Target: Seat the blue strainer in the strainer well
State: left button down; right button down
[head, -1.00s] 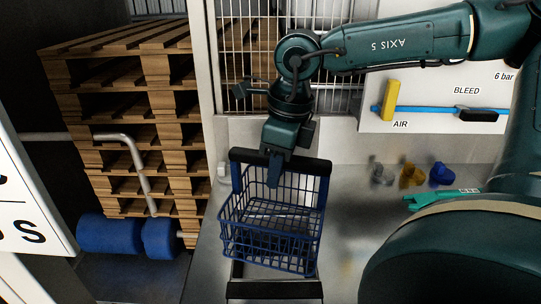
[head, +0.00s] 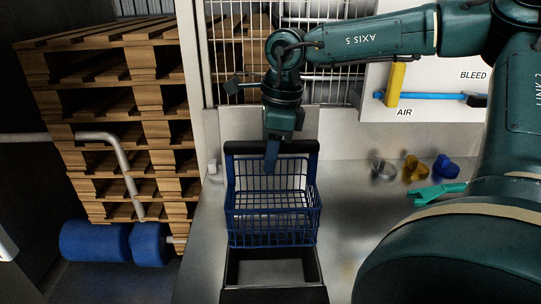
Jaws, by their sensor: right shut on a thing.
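The blue strainer (head: 272,219) is a wire basket with a dark handle bar across its top. My right gripper (head: 271,160) is shut on that bar and the basket hangs upright below it. The strainer well (head: 318,268) is a dark-rimmed rectangular opening in the steel counter. It shows just in front of the basket, lower in the picture. The basket hides the well's far part, and I cannot tell the height of the basket's bottom above the rim. My left gripper is not in view.
On the counter (head: 345,220) to the right stand a grey, a yellow (head: 413,168) and a blue fitting (head: 445,168), with a green tool (head: 438,193) in front. A panel with a yellow lever (head: 396,84) is behind. Wooden pallets (head: 110,120) and blue rollers (head: 100,243) are at left.

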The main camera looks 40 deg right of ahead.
notch_tip(320, 180, down, 7)
jog(key=b, duration=0.6)
jog(key=shift+r, duration=0.2)
jog(key=shift+f, duration=0.2)
pick_arm(q)
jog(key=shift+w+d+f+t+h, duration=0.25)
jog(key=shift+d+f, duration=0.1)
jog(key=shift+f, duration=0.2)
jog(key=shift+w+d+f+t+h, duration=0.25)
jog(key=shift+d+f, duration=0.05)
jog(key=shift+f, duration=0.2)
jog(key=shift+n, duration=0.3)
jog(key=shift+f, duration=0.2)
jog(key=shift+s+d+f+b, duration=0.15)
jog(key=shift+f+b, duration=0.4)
jog(key=shift+b, duration=0.1)
pick_arm(e)
jog(key=shift+f, duration=0.45)
